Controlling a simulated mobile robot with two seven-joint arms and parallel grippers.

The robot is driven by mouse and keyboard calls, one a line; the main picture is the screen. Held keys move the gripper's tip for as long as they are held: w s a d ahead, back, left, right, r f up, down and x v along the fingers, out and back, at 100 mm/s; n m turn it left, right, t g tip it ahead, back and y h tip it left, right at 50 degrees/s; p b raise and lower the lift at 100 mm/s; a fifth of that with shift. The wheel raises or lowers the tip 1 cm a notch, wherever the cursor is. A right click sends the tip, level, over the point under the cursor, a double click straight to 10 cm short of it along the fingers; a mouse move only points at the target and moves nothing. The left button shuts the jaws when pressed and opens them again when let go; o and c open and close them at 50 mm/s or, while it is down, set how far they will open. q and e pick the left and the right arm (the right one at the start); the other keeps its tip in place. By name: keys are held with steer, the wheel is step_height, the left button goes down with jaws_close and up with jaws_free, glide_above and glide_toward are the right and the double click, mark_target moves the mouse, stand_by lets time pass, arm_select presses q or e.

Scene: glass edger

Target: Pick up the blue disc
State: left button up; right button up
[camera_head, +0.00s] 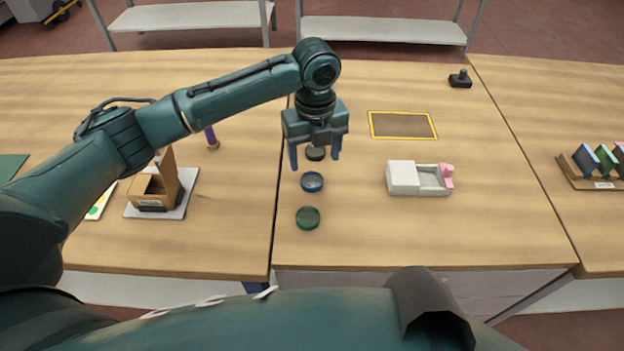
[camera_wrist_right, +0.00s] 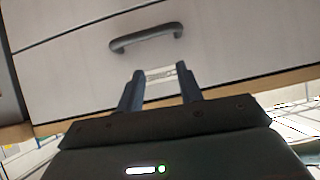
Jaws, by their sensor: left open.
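The blue disc (camera_head: 312,182) lies on the wooden table in the head view, between a dark grey disc (camera_head: 315,153) behind it and a green disc (camera_head: 307,218) in front of it. My left gripper (camera_head: 315,160) is open and points down, its fingers apart over the area of the grey disc, just behind the blue disc in the picture. Nothing shows between its fingertips as held. My right gripper (camera_wrist_right: 160,88) shows in the right wrist view with its two fingers apart and empty, facing a drawer front with a dark handle (camera_wrist_right: 146,38).
A white box with a pink part (camera_head: 418,179) stands right of the discs. A yellow-edged rectangle (camera_head: 403,125) lies behind it. A cardboard box on a pale tray (camera_head: 190,190) stands left. A rack with coloured pieces (camera_head: 597,172) is far right. The table between the discs and white box is clear.

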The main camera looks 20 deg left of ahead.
mark_target(312, 179)
arm_select(q)
steer(key=f, duration=0.5)
steer(key=shift+s+a+f, duration=0.2)
steer(key=shift+s+f, duration=0.15)
steer(key=c, duration=1.1)
